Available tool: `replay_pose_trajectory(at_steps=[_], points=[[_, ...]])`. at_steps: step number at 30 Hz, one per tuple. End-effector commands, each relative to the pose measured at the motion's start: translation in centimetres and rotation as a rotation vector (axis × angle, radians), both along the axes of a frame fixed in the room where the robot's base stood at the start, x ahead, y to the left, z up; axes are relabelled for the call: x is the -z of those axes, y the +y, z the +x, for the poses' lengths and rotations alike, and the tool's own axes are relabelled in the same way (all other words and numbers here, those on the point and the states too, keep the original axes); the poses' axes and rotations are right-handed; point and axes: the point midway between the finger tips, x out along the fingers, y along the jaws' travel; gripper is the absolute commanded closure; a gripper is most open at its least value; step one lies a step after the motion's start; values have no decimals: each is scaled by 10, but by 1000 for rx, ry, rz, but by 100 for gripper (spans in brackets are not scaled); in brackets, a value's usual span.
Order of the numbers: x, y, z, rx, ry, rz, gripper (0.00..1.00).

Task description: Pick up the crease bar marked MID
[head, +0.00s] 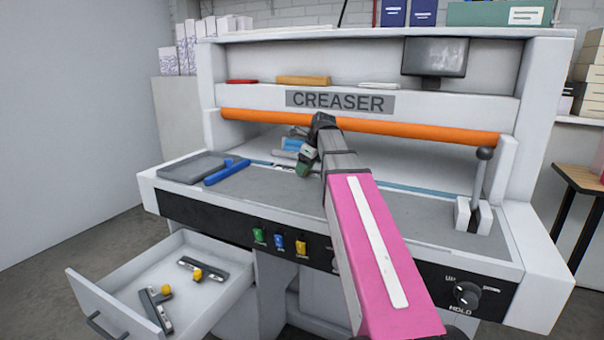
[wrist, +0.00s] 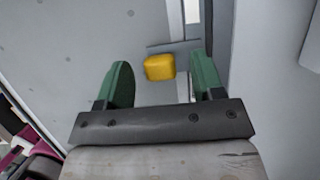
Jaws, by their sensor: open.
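Two dark crease bars with yellow knobs lie in the open drawer (head: 112,285) in the head view. One bar (head: 212,270) lies towards the back and the other (head: 152,308) nearer the front. I cannot read a MID mark on either. My gripper (head: 305,162) shows over the creaser bed, partly hidden by my arm. In the wrist view its green fingers (wrist: 160,82) are open and apart. A yellow knob (wrist: 160,67) shows between and beyond the fingertips, with grey bar-like parts by it. I cannot tell which bar that is, and nothing is gripped.
The creaser (head: 340,102) has an orange roller (head: 255,117) across its back and a lever (head: 480,175) at the right. A grey tray (head: 190,167) and a blue bar (head: 227,173) lie on the left of the bed (head: 260,190). Floor is clear left of the drawer.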

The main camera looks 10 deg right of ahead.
Motion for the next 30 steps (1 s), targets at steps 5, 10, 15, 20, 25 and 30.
replay_pose_trajectory(at_steps=[5, 10, 15, 20, 25, 30], points=[[3, 1, 1, 0, -1, -1, 38], [3, 1, 1, 0, -1, -1, 71], [2, 1, 1, 0, -1, -1, 94], [2, 1, 1, 0, -1, -1, 94], [-2, 1, 1, 0, -1, -1, 94], [-16, 0, 2, 1, -2, 0, 94]])
